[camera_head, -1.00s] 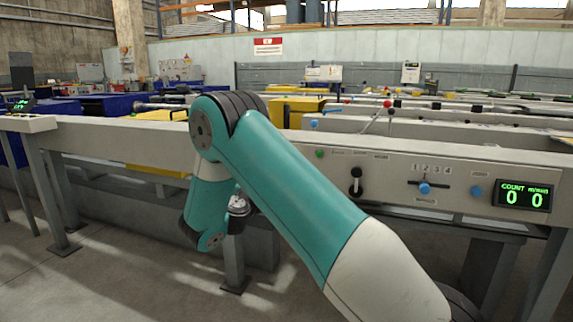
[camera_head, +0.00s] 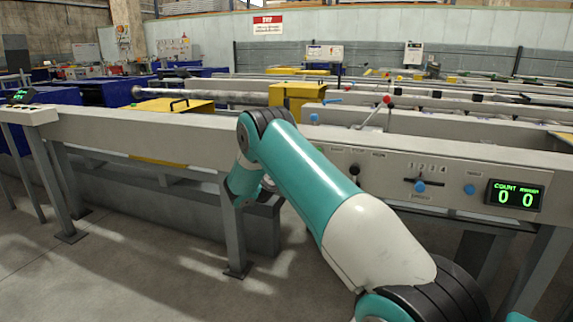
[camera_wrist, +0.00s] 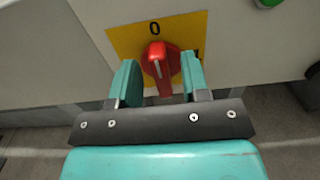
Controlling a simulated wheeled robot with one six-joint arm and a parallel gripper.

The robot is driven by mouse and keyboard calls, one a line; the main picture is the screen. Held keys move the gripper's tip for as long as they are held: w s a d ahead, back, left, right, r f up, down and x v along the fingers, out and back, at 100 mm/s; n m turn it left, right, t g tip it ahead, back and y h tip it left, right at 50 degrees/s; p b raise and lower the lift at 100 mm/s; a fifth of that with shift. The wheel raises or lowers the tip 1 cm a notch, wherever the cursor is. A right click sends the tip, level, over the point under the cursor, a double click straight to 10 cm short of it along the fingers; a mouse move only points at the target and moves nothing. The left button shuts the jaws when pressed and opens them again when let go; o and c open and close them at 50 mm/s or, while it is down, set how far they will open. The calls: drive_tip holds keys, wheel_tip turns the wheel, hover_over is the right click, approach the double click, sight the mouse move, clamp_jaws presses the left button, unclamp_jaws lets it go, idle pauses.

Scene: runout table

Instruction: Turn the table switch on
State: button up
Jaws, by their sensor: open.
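The table switch is a red rotary knob (camera_wrist: 157,64) on a yellow plate (camera_wrist: 184,27) in the wrist view. The knob's grip stands roughly upright, with its upper end near the "0" mark above it. Another dark mark on the plate's right side is partly covered by a finger. My gripper (camera_wrist: 159,72) is open, with one teal finger on each side of the knob. I cannot tell whether either finger touches it. In the head view the switch and my gripper are hidden behind my arm.
A green button edge (camera_wrist: 268,2) shows at the wrist view's upper right. A table leg (camera_head: 232,225) stands below.

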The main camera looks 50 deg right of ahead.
drive_tip(key=shift+w+d, duration=0.25)
drive_tip(key=shift+d, duration=0.35)
clamp_jaws()
